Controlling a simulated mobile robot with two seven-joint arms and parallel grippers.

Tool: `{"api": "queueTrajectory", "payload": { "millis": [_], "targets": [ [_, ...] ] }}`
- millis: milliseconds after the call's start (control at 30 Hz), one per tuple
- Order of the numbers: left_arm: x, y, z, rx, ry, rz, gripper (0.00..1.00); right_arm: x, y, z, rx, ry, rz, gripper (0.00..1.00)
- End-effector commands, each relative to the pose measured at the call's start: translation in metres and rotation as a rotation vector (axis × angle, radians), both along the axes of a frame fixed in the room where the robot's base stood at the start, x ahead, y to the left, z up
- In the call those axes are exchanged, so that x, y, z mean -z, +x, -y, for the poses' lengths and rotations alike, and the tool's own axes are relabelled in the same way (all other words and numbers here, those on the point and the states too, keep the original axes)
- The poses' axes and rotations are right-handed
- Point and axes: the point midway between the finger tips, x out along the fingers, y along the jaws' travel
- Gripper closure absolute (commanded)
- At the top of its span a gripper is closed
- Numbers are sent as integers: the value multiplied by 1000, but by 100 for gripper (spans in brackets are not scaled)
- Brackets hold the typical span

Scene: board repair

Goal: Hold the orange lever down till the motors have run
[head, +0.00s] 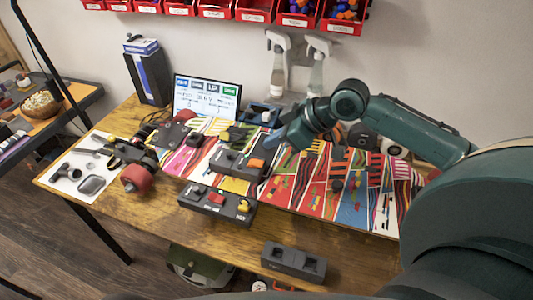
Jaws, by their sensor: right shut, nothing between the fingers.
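The orange lever (257,163) sits at the right end of a dark control box (229,161) on the patterned board (300,195). My right gripper (270,143) comes in from the right, shut and empty, with its tip just above and to the right of the lever in the head view. I cannot tell whether it touches the lever. A red-wheeled part (138,178) lies at the left end of the board; I cannot tell whether any motor is running. My left gripper is not in view.
A second box with red and yellow controls (217,202) sits at the table's front edge. A screen (206,96) stands behind the board. Spray bottles (279,68) hang on the wall. Small tools lie on a white mat (70,161) at left. A grey socketed block (293,261) is in front.

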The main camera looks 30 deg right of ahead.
Motion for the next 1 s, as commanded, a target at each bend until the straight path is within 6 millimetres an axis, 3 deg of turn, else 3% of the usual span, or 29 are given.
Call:
{"api": "queueTrajectory", "payload": {
  "millis": [133, 400, 1000],
  "targets": [
    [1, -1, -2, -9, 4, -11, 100, 20, 17, -16, -1, 5, 0, 100],
    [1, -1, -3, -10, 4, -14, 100, 55, 14, -13, 0, 0, -2, 100],
    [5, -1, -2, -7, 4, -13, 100, 62, 19, -12, 1, 7, 9, 100]
  ]
}}
